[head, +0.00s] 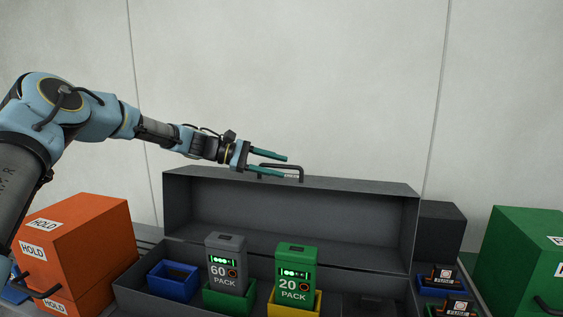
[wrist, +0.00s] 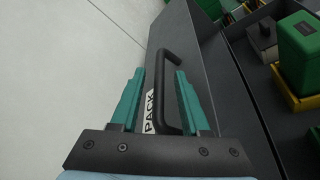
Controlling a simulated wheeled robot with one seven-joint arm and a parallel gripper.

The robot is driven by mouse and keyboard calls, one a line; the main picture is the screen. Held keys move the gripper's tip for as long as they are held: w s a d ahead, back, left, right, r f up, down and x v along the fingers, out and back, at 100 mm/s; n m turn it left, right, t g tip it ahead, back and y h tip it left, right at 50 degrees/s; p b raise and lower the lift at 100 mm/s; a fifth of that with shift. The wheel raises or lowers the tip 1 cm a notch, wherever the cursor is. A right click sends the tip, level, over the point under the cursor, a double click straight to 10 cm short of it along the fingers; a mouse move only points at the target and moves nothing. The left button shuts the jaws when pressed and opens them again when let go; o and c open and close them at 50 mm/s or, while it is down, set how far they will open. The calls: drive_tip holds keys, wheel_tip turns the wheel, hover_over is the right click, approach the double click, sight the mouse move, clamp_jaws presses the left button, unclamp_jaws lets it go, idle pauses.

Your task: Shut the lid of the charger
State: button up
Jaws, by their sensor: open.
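The charger is a dark grey box whose lid (head: 350,187) stands raised at the back, its hollow inside facing forward. A black bar handle (head: 301,173) is fixed on the lid's top edge. My gripper (head: 286,165) is open at the handle's left end in the head view. In the wrist view the handle (wrist: 163,85) stands between the two teal fingers of my gripper (wrist: 163,95), with a gap showing at the left finger. I cannot tell whether the right finger touches it. A "PACK" label (wrist: 150,110) shows behind the handle.
In the charger base, a grey pack (head: 226,258) and a green pack (head: 292,270) stand upright in green and yellow holders. The blue holder (head: 173,282) is empty. Orange boxes (head: 90,235) stand left and a green box (head: 525,255) right. A pale wall (head: 290,80) rises behind.

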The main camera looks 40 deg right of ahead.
drive_tip(key=shift+x, duration=0.95)
clamp_jaws()
idle(0.8)
